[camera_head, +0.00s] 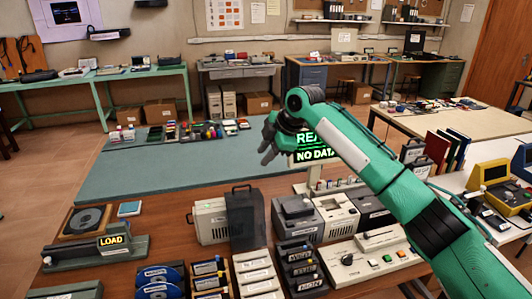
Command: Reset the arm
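My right arm comes in from the right, green with white panels and dark joints, raised above the bench. Its dark gripper (267,150) hangs at the arm's end, over the blue-green mat (150,172). The fingers are small and dark, and I cannot tell whether they are open or shut. No object shows clearly in them. My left arm and gripper are not in view.
Below the arm, the wooden bench holds grey devices (298,218), a white console with a black knob (370,258) and a "LOAD" unit (112,241). Small coloured items (170,132) line the mat's far side. A yellow monitor (491,176) stands at right. The mat's middle is clear.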

